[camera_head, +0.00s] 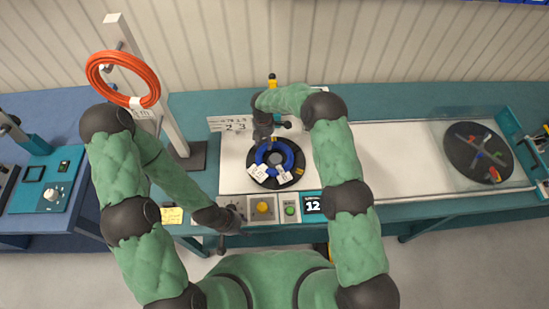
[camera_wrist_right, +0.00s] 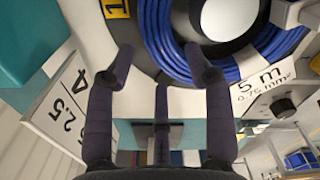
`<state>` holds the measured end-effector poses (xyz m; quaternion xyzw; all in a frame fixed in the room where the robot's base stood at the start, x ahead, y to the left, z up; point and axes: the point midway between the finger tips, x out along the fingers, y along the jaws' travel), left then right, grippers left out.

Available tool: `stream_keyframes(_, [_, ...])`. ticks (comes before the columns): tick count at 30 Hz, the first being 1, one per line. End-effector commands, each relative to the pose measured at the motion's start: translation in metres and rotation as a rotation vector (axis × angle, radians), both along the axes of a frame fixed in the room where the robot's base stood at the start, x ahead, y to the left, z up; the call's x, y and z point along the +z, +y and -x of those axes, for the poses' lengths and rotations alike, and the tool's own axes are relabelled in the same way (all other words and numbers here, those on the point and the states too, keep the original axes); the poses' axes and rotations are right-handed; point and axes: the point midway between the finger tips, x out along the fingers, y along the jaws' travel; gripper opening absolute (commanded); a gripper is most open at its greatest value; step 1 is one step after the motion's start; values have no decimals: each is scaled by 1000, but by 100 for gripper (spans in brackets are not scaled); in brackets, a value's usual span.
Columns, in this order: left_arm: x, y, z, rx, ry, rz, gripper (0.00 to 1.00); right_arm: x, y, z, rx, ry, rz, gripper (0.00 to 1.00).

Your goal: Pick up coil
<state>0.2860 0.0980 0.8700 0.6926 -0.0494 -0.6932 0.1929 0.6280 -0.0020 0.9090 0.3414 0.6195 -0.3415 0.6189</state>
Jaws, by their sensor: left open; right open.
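A blue cable coil (camera_head: 289,151) with white labels lies flat on a round black turntable (camera_head: 297,176) in the middle of the bench. My right gripper (camera_head: 268,132) is open above the far side of the coil. In the right wrist view the blue coil (camera_wrist_right: 157,38) fills the upper part, with a label reading 5 m. The fingers of my right gripper (camera_wrist_right: 163,68) are spread and empty, with tips close to the coil's outer edge. My left gripper (camera_head: 229,229) is open and empty near the bench's front edge, away from the coil.
An orange coil (camera_head: 97,78) hangs on a white post (camera_head: 152,75) at the left. A control panel with a yellow button (camera_head: 262,208) and a display reading 12 (camera_head: 313,205) sits in front of the turntable. Another round disc (camera_head: 463,165) with coloured parts is at the right.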

Motion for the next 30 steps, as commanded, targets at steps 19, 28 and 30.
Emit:
stream_keyframes(19, [2,0,0,0,0,0,50,-29,2,1,1,-1,-1,22])
stream_keyframes(28, [2,0,0,0,0,0,50,-28,2,1,0,-3,-2,0])
stream_keyframes(30, [2,0,0,0,0,0,50,-28,2,1,0,-3,-1,0])
